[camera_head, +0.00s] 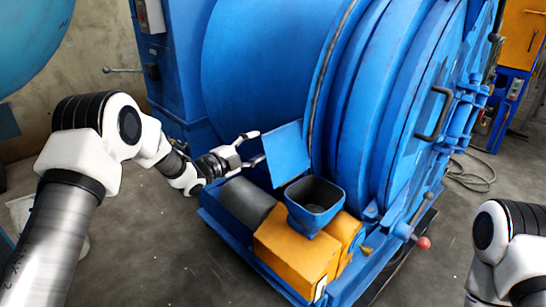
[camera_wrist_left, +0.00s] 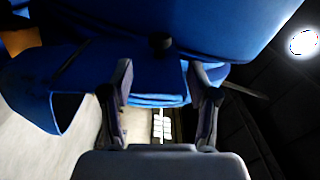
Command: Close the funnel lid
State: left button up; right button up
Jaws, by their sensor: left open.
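The funnel (camera_head: 315,194) is a blue, square-mouthed hopper, and its mouth is open and dark inside. Its lid (camera_head: 287,154) is a flat blue square plate, standing raised behind the funnel and tilted, away from the mouth. My left gripper (camera_head: 256,147) is open, with its fingertips close to the lid's left edge; I cannot tell whether they touch. In the left wrist view my open gripper (camera_wrist_left: 161,88) has blue surfaces ahead of and between its fingers; which part they belong to is unclear. My right gripper is out of view; only part of the right arm shows.
The large blue drum (camera_head: 265,75) rises right behind the lid. A dark motor cylinder (camera_head: 247,201) and a yellow housing (camera_head: 293,256) sit beside and below the funnel. A red-knobbed lever (camera_head: 423,243) stands at right. Bare floor (camera_head: 150,255) lies at lower left.

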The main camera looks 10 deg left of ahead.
aim_at(284, 152)
pick_arm(q)
jog(key=x, duration=0.7)
jog(key=shift+d, duration=0.2)
jog(key=shift+w, duration=0.15)
grip_shut()
